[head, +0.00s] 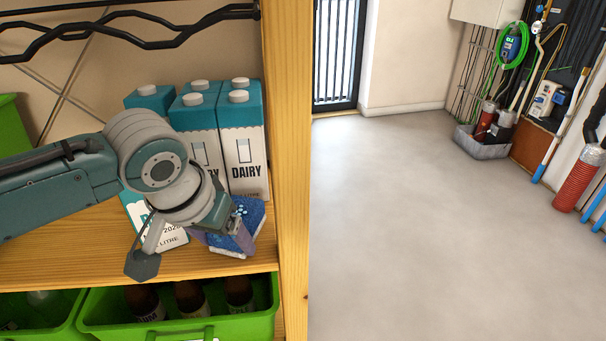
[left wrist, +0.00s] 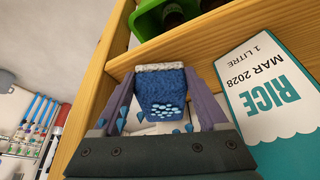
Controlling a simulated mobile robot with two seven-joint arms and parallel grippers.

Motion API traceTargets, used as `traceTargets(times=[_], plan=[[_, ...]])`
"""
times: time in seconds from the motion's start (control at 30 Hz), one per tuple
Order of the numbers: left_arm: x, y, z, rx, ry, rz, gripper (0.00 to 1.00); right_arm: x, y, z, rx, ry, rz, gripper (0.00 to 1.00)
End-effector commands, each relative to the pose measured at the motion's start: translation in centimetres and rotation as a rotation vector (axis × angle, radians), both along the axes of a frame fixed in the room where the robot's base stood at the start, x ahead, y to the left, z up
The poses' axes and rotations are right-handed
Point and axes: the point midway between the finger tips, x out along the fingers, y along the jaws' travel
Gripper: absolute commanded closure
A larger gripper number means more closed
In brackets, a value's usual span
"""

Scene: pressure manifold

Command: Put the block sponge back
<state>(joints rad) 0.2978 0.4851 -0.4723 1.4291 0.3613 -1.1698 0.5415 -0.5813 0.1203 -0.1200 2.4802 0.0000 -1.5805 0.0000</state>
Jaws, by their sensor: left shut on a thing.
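The block sponge (head: 248,222) is blue with a pale layer along one side. It is at the right end of the wooden shelf (head: 60,250), beside the post and in front of the dairy cartons. My left gripper (head: 231,235) is shut on it. In the left wrist view the sponge (left wrist: 166,95) sits between the two purple fingers of my left gripper (left wrist: 162,88). The fingers hide part of it in the head view, and I cannot tell whether it touches the shelf board. My right gripper is not in view.
Teal and white cartons (head: 243,150) stand close behind the gripper; a rice carton (left wrist: 270,95) is beside it in the left wrist view. The wooden post (head: 287,150) bounds the shelf. Below is a green crate (head: 180,333) with bottles. The floor (head: 430,220) is clear.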

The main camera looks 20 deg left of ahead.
Motion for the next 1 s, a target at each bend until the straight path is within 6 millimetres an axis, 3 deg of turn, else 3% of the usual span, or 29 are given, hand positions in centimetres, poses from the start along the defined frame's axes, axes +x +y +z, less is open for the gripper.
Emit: traceTargets(times=[0.4,0.43,0.63,0.87,1.0], plan=[[0.0,0.0,-0.5,0.001,-0.001,-0.001,0.84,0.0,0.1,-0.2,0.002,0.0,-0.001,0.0],[0.0,0.0,-0.5,0.002,-0.002,-0.001,0.22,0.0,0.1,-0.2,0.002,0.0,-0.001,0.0],[0.0,0.0,-0.4,0.001,-0.001,-0.001,0.0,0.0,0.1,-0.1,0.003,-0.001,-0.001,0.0],[0.0,0.0,-0.4,0.001,-0.001,-0.001,0.0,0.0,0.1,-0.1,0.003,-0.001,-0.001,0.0],[-0.2,0.0,0.9,0.0,-0.002,-0.001,0.0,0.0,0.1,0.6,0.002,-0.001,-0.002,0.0]])
